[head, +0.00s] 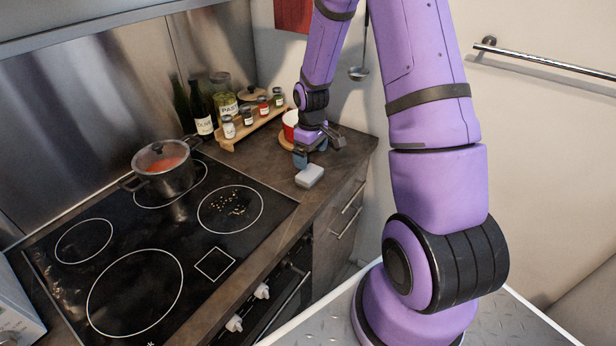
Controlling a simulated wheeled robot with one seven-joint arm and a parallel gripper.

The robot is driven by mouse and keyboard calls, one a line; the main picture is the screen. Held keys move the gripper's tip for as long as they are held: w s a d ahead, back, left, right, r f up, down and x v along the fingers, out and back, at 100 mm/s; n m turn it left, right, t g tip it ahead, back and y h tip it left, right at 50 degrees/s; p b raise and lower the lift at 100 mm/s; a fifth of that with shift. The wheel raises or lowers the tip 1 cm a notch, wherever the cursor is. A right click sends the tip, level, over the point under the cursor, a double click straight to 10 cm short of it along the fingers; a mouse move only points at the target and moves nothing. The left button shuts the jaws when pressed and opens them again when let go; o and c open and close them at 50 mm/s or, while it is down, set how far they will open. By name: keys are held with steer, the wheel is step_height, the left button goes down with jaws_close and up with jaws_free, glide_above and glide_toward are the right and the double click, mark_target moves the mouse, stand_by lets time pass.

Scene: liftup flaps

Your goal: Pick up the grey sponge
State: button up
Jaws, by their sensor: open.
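The grey sponge (309,176) is a small pale grey block lying on the dark countertop, near its front edge and right of the stove. My gripper (317,150) is open and points down just behind and above the sponge. One fingertip shows close to the sponge's far left side, and the other is further right. I cannot tell whether a finger touches the sponge. Nothing is seen between the fingers.
A black cooktop (150,285) with a lidded pot (165,170) is on the left. A wooden rack (248,130) with spice jars and a red and white container (290,124) stand behind my gripper. Drawers (340,215) are below the counter edge. A wall rail (545,60) is at right.

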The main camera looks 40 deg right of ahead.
mark_target(309, 172)
steer(key=shift+w+a+f, duration=0.1)
steer(key=shift+a+f, duration=0.05)
steer(key=shift+f, duration=3.55)
steer(key=c, duration=0.7)
steer(key=shift+r, duration=0.15)
